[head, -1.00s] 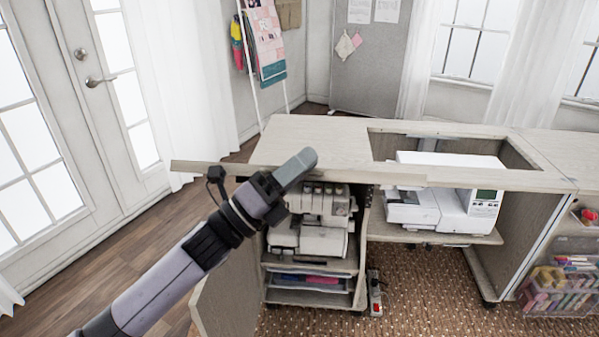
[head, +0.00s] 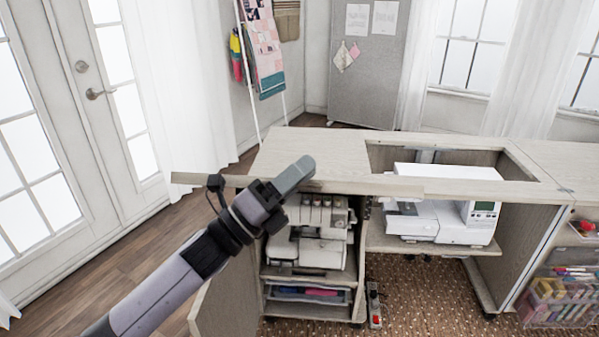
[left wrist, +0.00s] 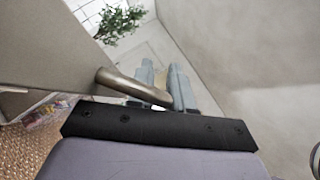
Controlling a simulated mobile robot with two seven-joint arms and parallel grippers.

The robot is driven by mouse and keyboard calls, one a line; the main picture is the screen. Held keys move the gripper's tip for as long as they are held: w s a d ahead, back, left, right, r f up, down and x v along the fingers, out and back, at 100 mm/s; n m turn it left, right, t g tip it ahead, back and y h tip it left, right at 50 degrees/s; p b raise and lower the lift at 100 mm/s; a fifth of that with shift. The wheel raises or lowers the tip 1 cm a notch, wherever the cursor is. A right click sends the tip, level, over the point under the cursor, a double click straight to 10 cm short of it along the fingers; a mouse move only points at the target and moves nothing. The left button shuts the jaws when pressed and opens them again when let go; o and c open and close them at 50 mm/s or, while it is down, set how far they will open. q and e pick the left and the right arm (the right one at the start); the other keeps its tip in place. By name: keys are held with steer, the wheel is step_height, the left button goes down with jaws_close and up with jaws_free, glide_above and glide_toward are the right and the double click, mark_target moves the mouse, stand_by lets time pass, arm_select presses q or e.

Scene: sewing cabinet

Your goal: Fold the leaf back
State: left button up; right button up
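The sewing cabinet's top (head: 315,150) is pale wood. A thin board, seen almost edge-on, runs along its front and sticks out past its left end; this looks like the leaf (head: 192,179). My left gripper (head: 295,175) is in front of the board, its fingertips overlapping it; I cannot tell if they touch. In the left wrist view, my left gripper's fingers (left wrist: 163,85) stand with a narrow gap between them. A curved metal bar (left wrist: 130,88) crosses close to them, beside a pale flat panel (left wrist: 45,45). I see nothing clearly gripped. My right gripper is out of view.
The cabinet door (head: 228,290) hangs open at the lower left. A serger (head: 310,240) stands on a shelf inside. A white sewing machine (head: 430,215) sits below the top's opening. Clear bins (head: 560,300) stand at the right. Wood floor (head: 140,245) lies free at the left.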

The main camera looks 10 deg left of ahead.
arm_select(q)
steer(key=b+v, duration=0.1)
steer(key=v, duration=0.5)
steer(key=shift+a+b, duration=0.35)
steer(key=shift+a, duration=0.05)
steer(key=b+v, duration=0.3)
steer(key=v, duration=0.5)
steer(key=shift+s+f+b, duration=0.25)
steer(key=shift+f+b, duration=0.1)
steer(key=shift+f, duration=0.25)
stand_by(0.4)
